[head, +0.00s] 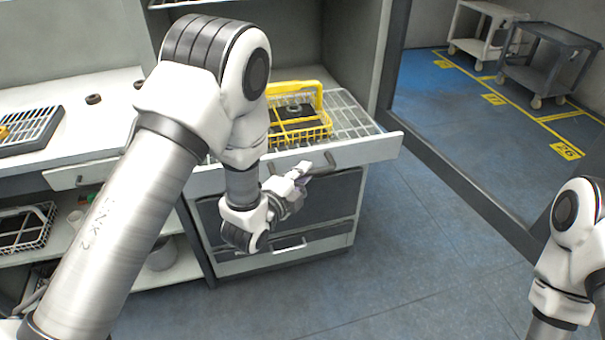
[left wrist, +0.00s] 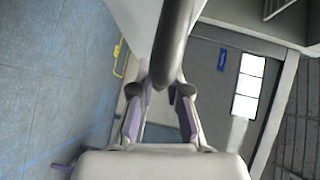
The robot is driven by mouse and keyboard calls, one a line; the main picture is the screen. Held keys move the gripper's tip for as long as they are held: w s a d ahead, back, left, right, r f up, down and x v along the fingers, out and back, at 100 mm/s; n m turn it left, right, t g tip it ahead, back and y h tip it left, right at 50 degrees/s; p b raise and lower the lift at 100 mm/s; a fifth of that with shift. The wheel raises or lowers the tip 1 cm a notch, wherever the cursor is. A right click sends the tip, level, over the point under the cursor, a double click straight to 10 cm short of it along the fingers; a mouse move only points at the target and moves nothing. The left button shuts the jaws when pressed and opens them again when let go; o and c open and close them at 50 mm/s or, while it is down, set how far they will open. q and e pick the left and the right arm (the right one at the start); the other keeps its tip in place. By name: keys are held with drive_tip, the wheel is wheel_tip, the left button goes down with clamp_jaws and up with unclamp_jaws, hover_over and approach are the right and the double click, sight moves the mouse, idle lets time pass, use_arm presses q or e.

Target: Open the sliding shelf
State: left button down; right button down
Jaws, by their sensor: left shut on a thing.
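The sliding shelf (head: 376,148) is a wire-floored drawer with a white front panel. It is pulled out from the cabinet, and its rack shows behind the front. A dark bar handle (head: 321,163) is on the front. My left gripper (head: 297,178) is at this handle. In the left wrist view the handle (left wrist: 174,40) runs down between the fingers of my left gripper (left wrist: 168,92), which are shut on it. Part of the shelf front is hidden behind my left arm. My right arm shows at the right edge, but its gripper is out of the picture.
A yellow basket (head: 312,128) with a dark item stands on the shelf. Below are closed dark drawer fronts (head: 330,198). A white counter (head: 85,95) with a rack is at left. The blue floor (head: 400,250) in front is clear. Carts (head: 545,68) stand far right.

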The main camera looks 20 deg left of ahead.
use_arm(q)
drive_tip(key=c, duration=1.1)
unclamp_jaws()
drive_tip(key=shift+c, duration=0.2)
drive_tip(key=v, duration=0.7)
drive_tip(key=shift+s, duration=0.2)
drive_tip(key=shift+a, duration=0.1)
drive_tip(key=s+a+f+n+g+y, duration=0.1)
drive_tip(key=s+f+g, duration=0.15)
drive_tip(key=f, duration=0.45)
drive_tip(key=s+a+f+n+g+y, duration=0.1)
drive_tip(key=s+f+n+g, duration=0.1)
drive_tip(key=s+f, duration=0.35)
drive_tip(key=s+a+f+n+g, duration=0.1)
drive_tip(key=s+f+n+g, duration=0.4)
drive_tip(key=s, duration=0.5)
drive_tip(key=s+a+f+n+g+y+p, duration=0.1)
drive_tip(key=s+a+f+n+g, duration=0.1)
drive_tip(key=s+f+n+g, duration=0.4)
drive_tip(key=s+f+n, duration=0.2)
drive_tip(key=s+n, duration=0.1)
drive_tip(key=n, duration=0.2)
drive_tip(key=shift+s+a+f, duration=0.2)
drive_tip(key=shift+s+f, duration=0.15)
drive_tip(key=shift+f, duration=0.05)
